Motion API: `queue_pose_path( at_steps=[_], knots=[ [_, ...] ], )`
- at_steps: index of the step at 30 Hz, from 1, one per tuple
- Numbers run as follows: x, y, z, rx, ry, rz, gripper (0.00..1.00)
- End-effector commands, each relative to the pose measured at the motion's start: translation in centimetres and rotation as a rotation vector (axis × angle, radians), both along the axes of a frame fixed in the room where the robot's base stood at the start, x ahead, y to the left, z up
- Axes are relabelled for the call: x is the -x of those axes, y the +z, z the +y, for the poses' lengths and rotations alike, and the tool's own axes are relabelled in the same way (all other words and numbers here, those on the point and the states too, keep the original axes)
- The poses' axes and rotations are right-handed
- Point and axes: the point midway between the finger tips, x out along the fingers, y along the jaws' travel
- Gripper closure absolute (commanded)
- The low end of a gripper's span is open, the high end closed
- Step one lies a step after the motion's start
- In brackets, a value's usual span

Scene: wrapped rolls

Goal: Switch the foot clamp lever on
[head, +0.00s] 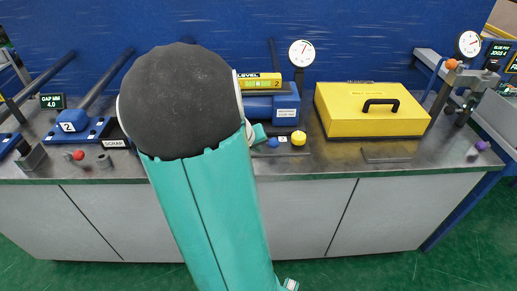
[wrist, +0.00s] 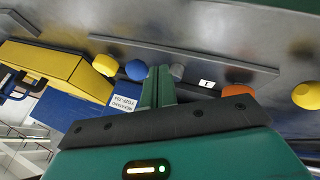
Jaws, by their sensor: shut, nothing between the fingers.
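I cannot tell for sure which part is the foot clamp lever. A row of small knobs stands by a grey plate: a blue knob (head: 272,143) and a yellow knob (head: 298,138) show in the head view. The wrist view shows a blue knob (wrist: 136,69), a yellow knob (wrist: 104,65), a grey knob (wrist: 177,71) and an orange knob (wrist: 238,90), partly hidden by my gripper. My gripper (wrist: 157,73) is shut and empty, its fingertips between the blue and grey knobs; contact is unclear. In the head view my arm hides much of this area.
A blue block (head: 286,104) with a white label stands behind the knobs, a yellow level (head: 259,82) near it. A yellow case (head: 370,110) stands right, a dial gauge (head: 302,53) behind. Left are a blue clamp marked 2 (head: 72,121) and a red knob (head: 79,155).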

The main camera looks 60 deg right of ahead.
Motion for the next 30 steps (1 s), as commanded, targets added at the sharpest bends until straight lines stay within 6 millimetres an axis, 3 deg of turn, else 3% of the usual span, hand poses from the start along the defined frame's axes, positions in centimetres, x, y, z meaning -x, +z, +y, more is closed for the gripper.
queue_pose_path(
  at_steps=[18,30],
  knots=[
    [0.9,6.7,4.3,0.000,0.002,-0.004,1.00],
    [1.1,7.4,5.0,0.000,0.001,-0.001,1.00]
  ],
)
